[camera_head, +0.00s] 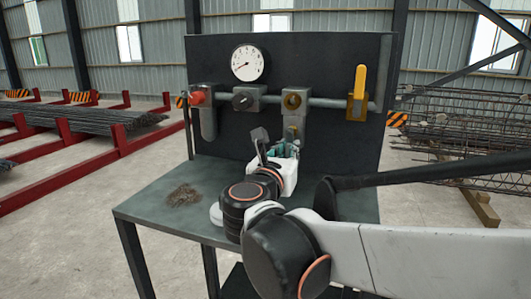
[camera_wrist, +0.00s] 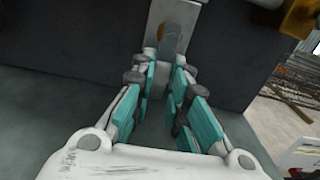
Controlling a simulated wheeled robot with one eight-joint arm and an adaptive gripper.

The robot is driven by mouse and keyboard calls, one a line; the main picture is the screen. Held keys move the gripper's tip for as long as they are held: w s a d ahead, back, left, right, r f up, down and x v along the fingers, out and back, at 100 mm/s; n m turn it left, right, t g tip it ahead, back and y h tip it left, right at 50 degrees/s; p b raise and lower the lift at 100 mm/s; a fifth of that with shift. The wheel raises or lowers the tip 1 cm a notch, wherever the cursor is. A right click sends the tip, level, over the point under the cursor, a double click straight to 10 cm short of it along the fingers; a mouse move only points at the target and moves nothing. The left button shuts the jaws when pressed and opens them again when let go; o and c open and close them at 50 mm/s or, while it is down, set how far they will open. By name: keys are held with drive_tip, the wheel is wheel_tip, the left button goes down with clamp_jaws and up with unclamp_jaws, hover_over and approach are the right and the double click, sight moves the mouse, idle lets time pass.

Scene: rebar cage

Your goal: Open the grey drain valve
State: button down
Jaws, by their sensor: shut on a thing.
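A light grey handle (camera_wrist: 172,38) hangs at the top centre of the wrist view, in front of a brass-coloured part (camera_wrist: 165,32). My gripper (camera_wrist: 165,62) has its teal-padded fingers on both sides of the handle's lower end and is shut on it. In the head view my gripper (camera_head: 288,146) is just below the brass fitting (camera_head: 293,100) on the pipe, at the small drop piece (camera_head: 292,130). My arm and fingers hide the lower part of the handle there. The handle points down.
A pressure gauge (camera_head: 248,62), red knob (camera_head: 197,98), dark grey valve (camera_head: 241,99) and yellow lever (camera_head: 361,80) are on the dark panel (camera_head: 340,55). The bench top (camera_head: 165,210) bears a small brown pile (camera_head: 183,195) at left and is otherwise mostly clear.

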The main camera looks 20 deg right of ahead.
sight(291, 108)
drive_tip(key=c, duration=1.6)
unclamp_jaws()
drive_tip(key=shift+o, duration=0.2)
wheel_tip(291, 108, up, 10)
